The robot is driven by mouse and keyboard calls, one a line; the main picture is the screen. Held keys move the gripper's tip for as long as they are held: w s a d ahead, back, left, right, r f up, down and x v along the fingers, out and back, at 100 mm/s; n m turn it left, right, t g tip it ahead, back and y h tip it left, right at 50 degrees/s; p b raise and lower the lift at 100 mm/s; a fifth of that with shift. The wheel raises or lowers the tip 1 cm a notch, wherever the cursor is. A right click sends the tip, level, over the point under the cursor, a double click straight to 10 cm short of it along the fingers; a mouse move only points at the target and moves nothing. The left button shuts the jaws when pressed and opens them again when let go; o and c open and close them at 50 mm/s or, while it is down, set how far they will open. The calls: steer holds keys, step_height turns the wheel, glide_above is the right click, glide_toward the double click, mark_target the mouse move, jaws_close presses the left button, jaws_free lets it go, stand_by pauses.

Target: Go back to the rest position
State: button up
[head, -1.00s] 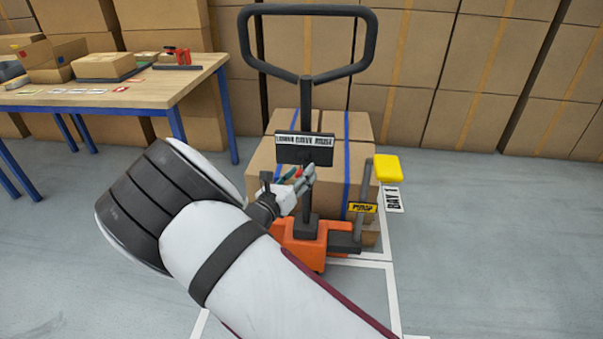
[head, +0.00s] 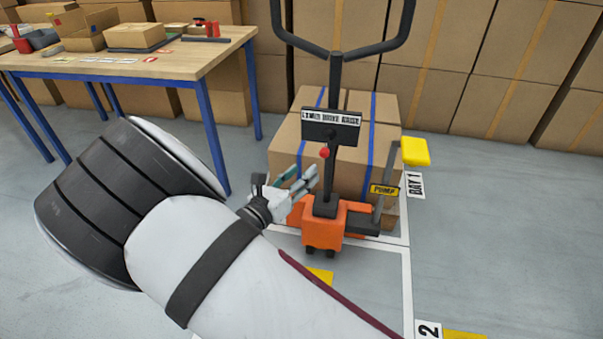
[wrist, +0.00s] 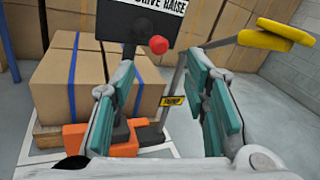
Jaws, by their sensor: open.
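My gripper (head: 300,183) is open and empty, with its teal-padded fingers (wrist: 162,98) apart in the wrist view. It is in front of and just left of the orange pallet truck (head: 322,228) in the head view. The truck has a black handle loop (head: 338,56) and a control plate (head: 331,125) labelled with lower, drive and raise. A red knob (head: 324,153) sits at the plate's lower edge and shows above the fingers in the wrist view (wrist: 158,45). The knob looks clear of both fingers.
Strapped cartons (head: 285,150) stand on a pallet behind the truck. A yellow pump pedal (head: 416,151) sticks out at its right. A wooden table (head: 190,61) with blue legs is at the left. Stacked cartons (head: 510,100) line the back. Floor (head: 490,220) to the right is clear.

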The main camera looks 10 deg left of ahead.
steer(key=s+d+r+m+g+h, duration=0.15)
steer(key=d+r+m+g, duration=0.3)
steer(key=d, duration=0.45)
steer(key=d+r+m+g+h, duration=0.35)
steer(key=d+r+m, duration=0.2)
steer(key=d, duration=0.25)
steer(key=s+d+r+m+g+y, duration=0.2)
steer(key=s+d+r+m+g, duration=0.15)
steer(key=s+d+m, duration=0.35)
steer(key=s+d+r+m+g+y, duration=0.25)
steer(key=s+d+m+g, duration=0.25)
steer(key=s+d, duration=0.3)
steer(key=s+a+r+m+y, duration=0.1)
steer(key=s+m+y, duration=0.4)
steer(key=s, duration=0.6)
steer(key=s+r+m+y, duration=0.2)
steer(key=s+m+y, duration=0.1)
steer(key=s+m, duration=0.55)
step_height(320, 180, up, 22)
steer(key=s+n+t+p, duration=0.1)
steer(key=t+p, duration=0.3)
steer(key=p, duration=1.7)
steer(key=shift+s+a+r, duration=0.2)
steer(key=shift+s+a, duration=0.15)
steer(key=shift+s, duration=0.1)
